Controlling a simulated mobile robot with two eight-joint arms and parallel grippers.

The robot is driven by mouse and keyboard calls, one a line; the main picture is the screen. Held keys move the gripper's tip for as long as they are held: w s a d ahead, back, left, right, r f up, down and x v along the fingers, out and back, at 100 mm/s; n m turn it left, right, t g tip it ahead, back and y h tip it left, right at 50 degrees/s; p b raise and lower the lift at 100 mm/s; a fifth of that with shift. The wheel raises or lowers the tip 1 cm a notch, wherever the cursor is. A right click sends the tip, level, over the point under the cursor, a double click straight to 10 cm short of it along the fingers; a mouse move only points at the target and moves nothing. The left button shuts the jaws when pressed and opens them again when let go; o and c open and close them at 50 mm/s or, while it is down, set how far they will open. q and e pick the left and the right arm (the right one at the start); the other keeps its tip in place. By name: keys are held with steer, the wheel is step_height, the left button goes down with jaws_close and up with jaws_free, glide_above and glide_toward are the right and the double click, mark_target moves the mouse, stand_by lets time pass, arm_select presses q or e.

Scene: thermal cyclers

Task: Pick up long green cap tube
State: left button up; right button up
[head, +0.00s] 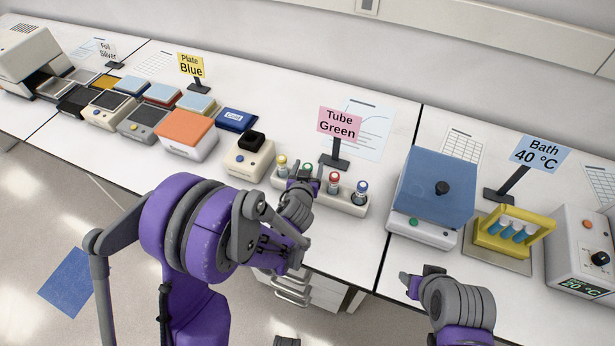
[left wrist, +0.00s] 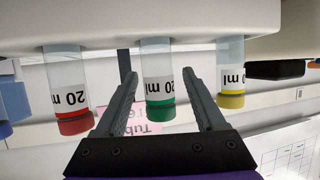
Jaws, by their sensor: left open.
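The green cap tube (left wrist: 159,88) stands upright in the white rack (head: 348,207); the left wrist view shows it upside down. In the head view its green cap (head: 307,169) shows just behind my left gripper (head: 303,184). In the left wrist view my left gripper (left wrist: 158,76) is open, with one finger on each side of the green tube and a visible gap to each. Tubes with a yellow cap (head: 282,164), a red cap (head: 334,178) and a blue cap (head: 362,187) stand in the same rack. My right gripper (head: 424,278) is near the bench's front edge; its jaws are unclear.
A pink "Tube Green" sign (head: 338,124) stands behind the rack. A small device with a black block (head: 249,154) is to its left, and a blue-lidded device (head: 437,189) to its right. A yellow tube holder (head: 502,246) stands further right.

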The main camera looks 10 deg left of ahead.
arm_select(q)
steer(key=shift+w+f, duration=0.25)
steer(key=shift+w, duration=0.3)
jaws_close()
steer(key=shift+r, duration=0.15)
